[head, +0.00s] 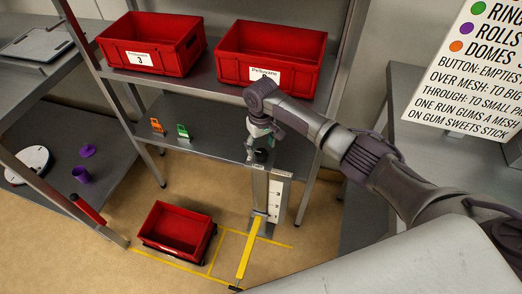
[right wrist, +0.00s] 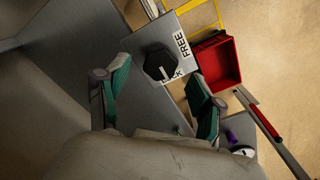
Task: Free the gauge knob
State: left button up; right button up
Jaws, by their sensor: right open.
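In the right wrist view the gauge knob (right wrist: 158,64) is black and many-sided, on a grey plate (right wrist: 183,60) lettered FREE, with a second word partly hidden by the knob. A small white mark on the knob is turned toward that second word. My right gripper (right wrist: 160,85) is open, its green-padded fingers spread either side of the knob's line and apart from it. In the head view the right gripper (head: 259,150) points down just above the gauge post (head: 276,198), hiding the knob. My left gripper is in neither view.
A yellow bar (head: 248,250) extends from the post's foot. A red crate (head: 177,230) stands on the floor beside it. Two red bins (head: 152,45) and (head: 270,58) are on the upper shelf. Orange (head: 157,126) and green (head: 182,131) pieces sit on the lower shelf.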

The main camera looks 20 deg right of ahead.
aim_at(261, 154)
notch_tip(261, 154, down, 2)
jog(key=shift+f, duration=0.4)
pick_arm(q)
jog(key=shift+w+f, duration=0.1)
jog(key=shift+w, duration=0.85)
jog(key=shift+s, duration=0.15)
pick_arm(e)
jog(key=shift+c, duration=1.5)
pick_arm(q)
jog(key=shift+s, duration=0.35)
pick_arm(e)
jog(key=c, duration=0.8)
